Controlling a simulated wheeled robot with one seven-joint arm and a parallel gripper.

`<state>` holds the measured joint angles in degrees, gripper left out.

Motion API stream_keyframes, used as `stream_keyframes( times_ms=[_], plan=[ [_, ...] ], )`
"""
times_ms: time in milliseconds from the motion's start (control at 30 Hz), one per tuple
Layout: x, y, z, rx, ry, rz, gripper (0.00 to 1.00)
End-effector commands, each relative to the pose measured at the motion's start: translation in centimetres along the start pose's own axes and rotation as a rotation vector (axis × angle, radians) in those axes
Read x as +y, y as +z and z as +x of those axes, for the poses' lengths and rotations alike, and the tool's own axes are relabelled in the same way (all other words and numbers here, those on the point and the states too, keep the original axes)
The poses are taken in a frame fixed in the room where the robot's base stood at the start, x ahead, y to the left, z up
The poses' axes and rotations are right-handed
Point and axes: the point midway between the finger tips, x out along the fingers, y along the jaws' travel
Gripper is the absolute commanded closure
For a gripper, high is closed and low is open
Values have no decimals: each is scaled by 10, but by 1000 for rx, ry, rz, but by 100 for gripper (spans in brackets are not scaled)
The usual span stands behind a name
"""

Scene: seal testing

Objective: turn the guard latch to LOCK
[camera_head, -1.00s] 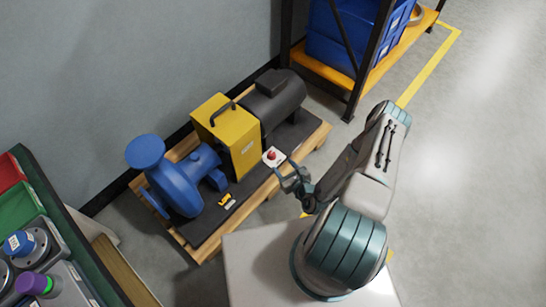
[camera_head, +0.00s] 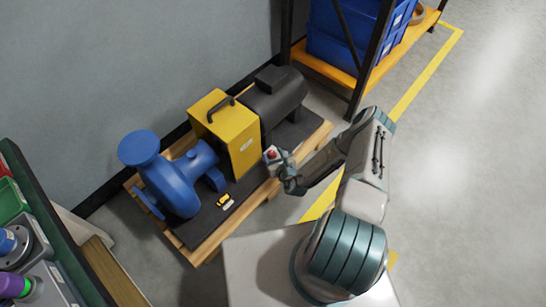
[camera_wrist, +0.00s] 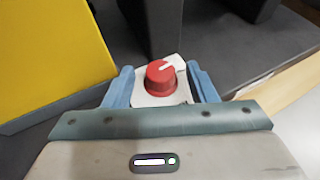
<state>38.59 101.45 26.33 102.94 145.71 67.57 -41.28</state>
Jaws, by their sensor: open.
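The guard latch is a red round knob (camera_wrist: 160,78) with a white pointer mark, on a light plate (camera_wrist: 180,94) beside the yellow guard (camera_wrist: 50,55). In the wrist view the pointer mark aims up and to the right. My gripper (camera_wrist: 163,86) is open, with one blue finger on each side of the knob; I cannot tell whether they touch it. In the head view the knob (camera_head: 271,154) shows just past my gripper (camera_head: 279,165), in front of the yellow guard (camera_head: 229,130). No LOCK lettering is readable.
A blue pump (camera_head: 172,175) and a dark motor (camera_head: 276,97) flank the guard on a wooden pallet (camera_head: 200,248). A small yellow item (camera_head: 223,199) lies on the dark base. A shelf with blue bins (camera_head: 345,40) stands behind. Floor at right is clear.

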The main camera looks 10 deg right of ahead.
Motion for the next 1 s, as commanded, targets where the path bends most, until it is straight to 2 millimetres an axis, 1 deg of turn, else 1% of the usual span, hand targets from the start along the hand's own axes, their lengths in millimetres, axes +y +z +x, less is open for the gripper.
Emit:
stream_keyframes(
  times_ms=[33,100,367,400,467,500,533,567,833,1000],
  plan=[
    [0,-1,4,-2,-1,0,49],
    [0,0,7,-1,0,1,49],
    [0,1,8,0,0,1,49],
    [0,1,8,0,0,1,51],
    [0,1,8,0,0,0,68],
    [0,1,8,0,0,0,79],
    [0,0,8,0,0,0,88],
    [0,0,8,0,0,0,93],
    [-1,0,8,-1,13,-7,93],
    [-2,0,8,-3,67,-32,93]
  ],
)
